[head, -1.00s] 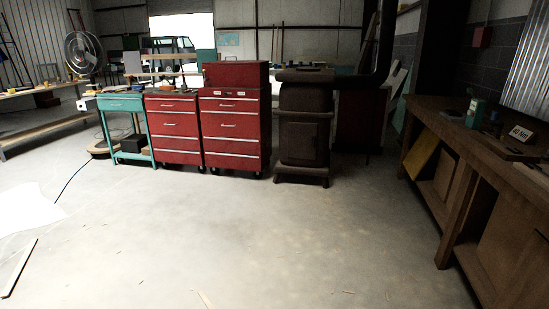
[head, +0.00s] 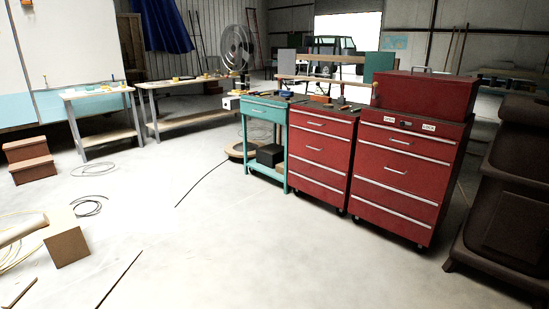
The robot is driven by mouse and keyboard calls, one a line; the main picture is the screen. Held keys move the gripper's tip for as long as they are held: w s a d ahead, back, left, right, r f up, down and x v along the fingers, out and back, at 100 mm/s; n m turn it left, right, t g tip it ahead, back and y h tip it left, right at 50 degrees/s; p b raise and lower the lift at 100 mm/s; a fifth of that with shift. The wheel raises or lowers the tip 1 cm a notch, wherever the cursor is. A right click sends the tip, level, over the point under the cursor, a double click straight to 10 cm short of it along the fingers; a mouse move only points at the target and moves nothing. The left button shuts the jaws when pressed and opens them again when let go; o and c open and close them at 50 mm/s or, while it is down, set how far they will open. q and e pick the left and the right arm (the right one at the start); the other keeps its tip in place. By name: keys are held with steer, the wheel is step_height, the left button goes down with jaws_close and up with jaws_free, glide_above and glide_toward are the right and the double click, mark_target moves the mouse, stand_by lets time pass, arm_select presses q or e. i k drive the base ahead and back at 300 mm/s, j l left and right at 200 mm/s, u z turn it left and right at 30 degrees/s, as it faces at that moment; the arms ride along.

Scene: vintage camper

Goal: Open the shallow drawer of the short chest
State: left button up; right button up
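The shorter red chest (head: 317,172) stands in the middle right of the head view, on small casters. Its top drawer (head: 321,124) looks shallower than the one below and appears shut flush with the front. Small handles show on the upper drawers and pale strips run along the lower ones. Several small items lie on its top. The chest is some distance ahead of me across the floor. Neither of my grippers is in view.
A taller red chest (head: 399,177) with a red toolbox (head: 425,94) on top stands right of it. A teal cart (head: 265,112) stands left. A dark stove (head: 507,200) is at far right. A cardboard box (head: 66,248) and loose cables lie left. Middle floor is mostly clear.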

mark_target(334, 125)
steer(key=i, duration=2.95)
